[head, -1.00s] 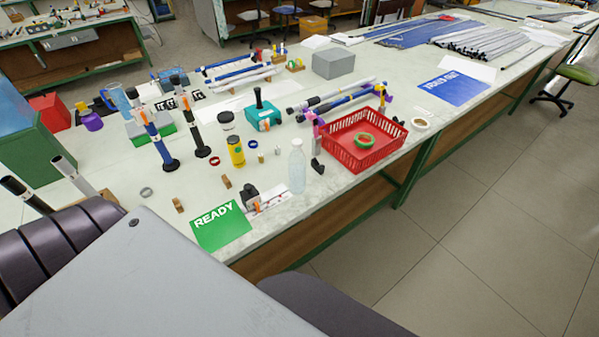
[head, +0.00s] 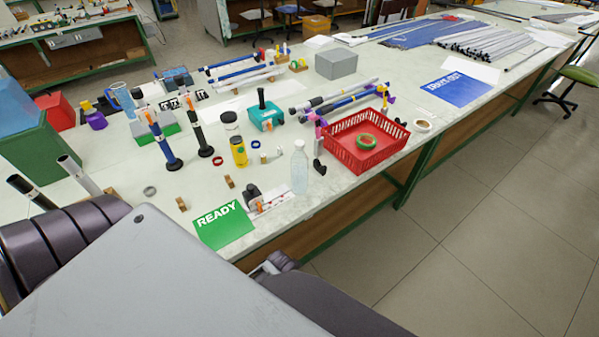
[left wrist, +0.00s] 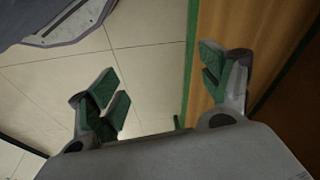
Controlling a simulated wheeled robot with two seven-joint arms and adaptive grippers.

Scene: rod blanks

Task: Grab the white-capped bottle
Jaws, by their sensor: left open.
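The white-capped bottle (head: 299,170) is clear and stands upright near the front edge of the table in the head view, right of the green READY card. Nothing touches it. My left gripper (left wrist: 163,84) shows in the left wrist view with its fingers wide apart and nothing between them. Floor tiles and a wooden table panel lie beyond the fingers, and the bottle is not in that view. The left gripper's fingers cannot be made out in the head view. My right gripper is not in view.
A red basket (head: 347,156) holding a green ring stands right of the bottle, with a small black item (head: 320,167) between. Upright rods (head: 201,129) stand farther back.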

